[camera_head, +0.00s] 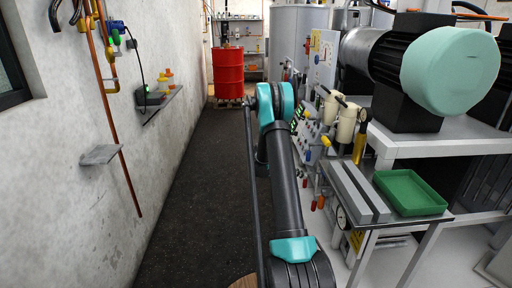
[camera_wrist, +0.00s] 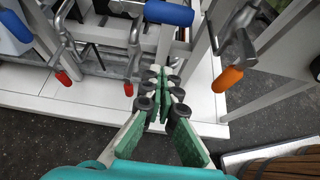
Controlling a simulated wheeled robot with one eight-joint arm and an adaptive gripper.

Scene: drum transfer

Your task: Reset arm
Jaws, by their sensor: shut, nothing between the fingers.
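My arm (camera_head: 284,180) reaches forward from the bottom of the head view, with a teal joint (camera_head: 275,103) at its far end. My gripper is hidden in the head view. In the wrist view my gripper (camera_wrist: 160,75) is shut and empty, its green-padded fingers together above a pale ledge (camera_wrist: 60,103). A blue handle (camera_wrist: 169,13) shows just beyond the fingertips. A red-tipped lever (camera_wrist: 129,89) is left of the fingers and an orange-tipped lever (camera_wrist: 227,79) is right of them.
A red drum (camera_head: 228,73) stands at the far end of the dark aisle (camera_head: 185,190). Machinery and a green tray (camera_head: 409,192) on a table line the right. A wooden barrel (camera_wrist: 290,166) is at lower right in the wrist view.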

